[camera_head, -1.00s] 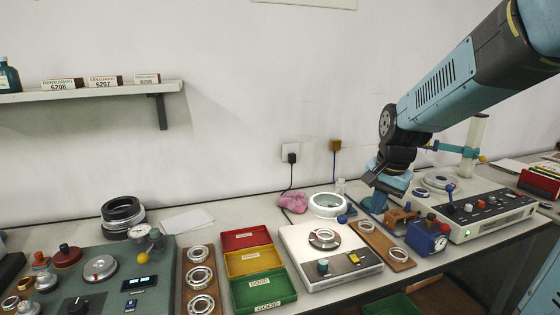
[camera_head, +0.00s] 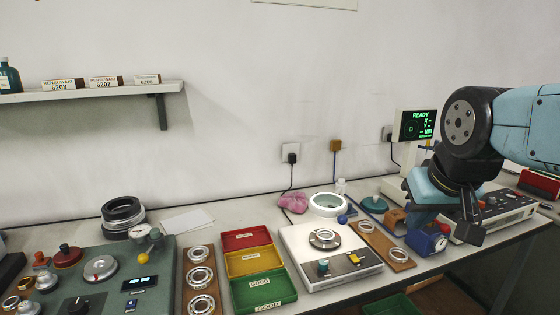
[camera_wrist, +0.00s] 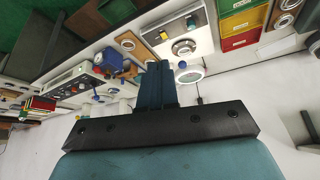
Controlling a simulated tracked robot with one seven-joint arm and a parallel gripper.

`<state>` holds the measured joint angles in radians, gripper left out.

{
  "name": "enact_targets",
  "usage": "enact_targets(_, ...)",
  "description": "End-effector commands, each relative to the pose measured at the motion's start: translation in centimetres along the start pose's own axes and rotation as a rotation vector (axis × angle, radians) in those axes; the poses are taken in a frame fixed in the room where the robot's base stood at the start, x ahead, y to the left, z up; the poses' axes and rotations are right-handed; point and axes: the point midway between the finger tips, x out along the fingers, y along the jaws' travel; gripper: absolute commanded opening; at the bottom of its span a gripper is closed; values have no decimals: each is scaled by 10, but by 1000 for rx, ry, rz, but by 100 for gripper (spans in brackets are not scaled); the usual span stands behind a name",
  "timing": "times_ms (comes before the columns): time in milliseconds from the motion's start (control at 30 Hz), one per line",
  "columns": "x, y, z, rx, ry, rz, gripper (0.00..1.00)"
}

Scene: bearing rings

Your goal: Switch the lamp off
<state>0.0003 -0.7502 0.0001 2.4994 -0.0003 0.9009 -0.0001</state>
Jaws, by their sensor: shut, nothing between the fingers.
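A white ring-shaped lamp (camera_head: 327,205) stands on the bench behind the white-topped tester; I cannot tell for sure whether it is lit. A blue knob (camera_head: 343,219) sits at its front right. The ring also shows in the wrist view (camera_wrist: 190,73), just right of my fingers. My gripper (camera_head: 469,238) hangs over the right part of the bench, in front of the long control unit, well to the right of the lamp. In the wrist view my gripper (camera_wrist: 155,66) has its fingers together with nothing between them.
A wooden board with rings (camera_head: 383,246) and a blue box (camera_head: 427,240) lie between lamp and gripper. Red, yellow and green trays (camera_head: 263,291) stand left. A screen (camera_head: 418,126) reads READY.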

Motion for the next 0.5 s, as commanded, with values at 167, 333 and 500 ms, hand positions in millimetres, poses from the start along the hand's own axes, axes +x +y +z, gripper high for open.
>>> enact_targets(167, 0, 0, 0, -2, 0, 0, 0)
enact_targets(333, 1, 0, -2, -12, -3, 1, 0)
enact_targets(500, 8, 0, -14, -104, -25, 4, 0)
